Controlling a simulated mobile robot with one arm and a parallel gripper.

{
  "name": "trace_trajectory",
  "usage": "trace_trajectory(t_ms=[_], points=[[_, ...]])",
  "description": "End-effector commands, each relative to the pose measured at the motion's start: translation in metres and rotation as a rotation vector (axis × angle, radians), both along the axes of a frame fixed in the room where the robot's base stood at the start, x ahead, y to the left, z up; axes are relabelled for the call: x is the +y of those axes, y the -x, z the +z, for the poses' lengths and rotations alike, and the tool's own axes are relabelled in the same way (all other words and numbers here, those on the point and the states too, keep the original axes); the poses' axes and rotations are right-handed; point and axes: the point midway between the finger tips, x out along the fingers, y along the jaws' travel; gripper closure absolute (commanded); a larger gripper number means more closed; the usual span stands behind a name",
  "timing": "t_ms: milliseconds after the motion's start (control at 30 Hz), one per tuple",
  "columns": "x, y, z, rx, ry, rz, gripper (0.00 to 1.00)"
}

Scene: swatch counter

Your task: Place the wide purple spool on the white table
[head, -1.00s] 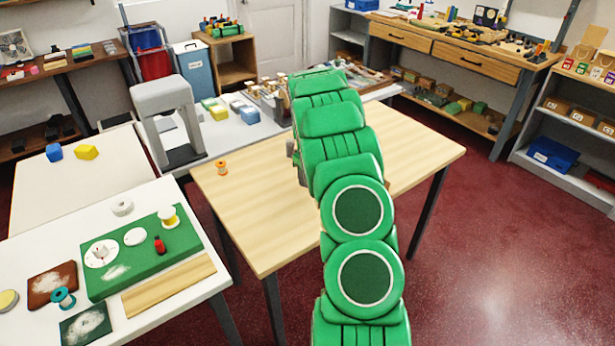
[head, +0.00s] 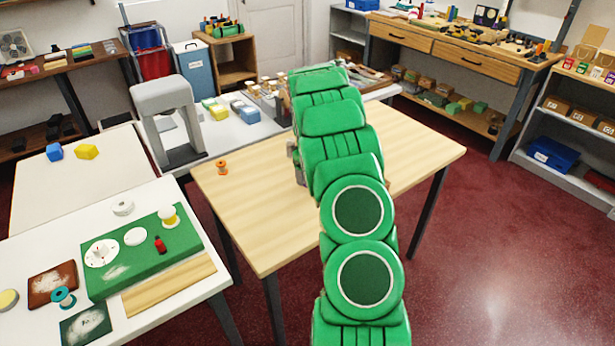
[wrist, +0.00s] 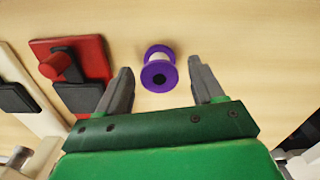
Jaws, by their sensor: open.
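The wide purple spool (wrist: 160,72) shows in the wrist view, with purple flanges and a pale middle. It stands or lies on the light wooden table (head: 250,225), just beyond and between my fingertips. My gripper (wrist: 163,82) is open, its two grey fingers apart and nothing between them gripped. In the head view my green arm hides the gripper and the purple spool. The white table (head: 165,310) is at the lower left in the head view and carries several things.
A red block with a knob (wrist: 75,65) lies left of the spool in the wrist view. An orange spool (head: 222,167) stands on the wooden table. A green mat (head: 135,265), a teal spool (head: 63,298) and a wooden strip (head: 170,287) take up much of the white table.

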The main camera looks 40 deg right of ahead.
Motion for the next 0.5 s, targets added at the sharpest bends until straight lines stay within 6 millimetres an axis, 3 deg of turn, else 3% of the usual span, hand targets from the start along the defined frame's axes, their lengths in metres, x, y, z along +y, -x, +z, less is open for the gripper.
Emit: trace_trajectory(t_ms=[500], points=[[0.0,-0.001,0.088,-0.004,0.0,-0.001,0.33]])
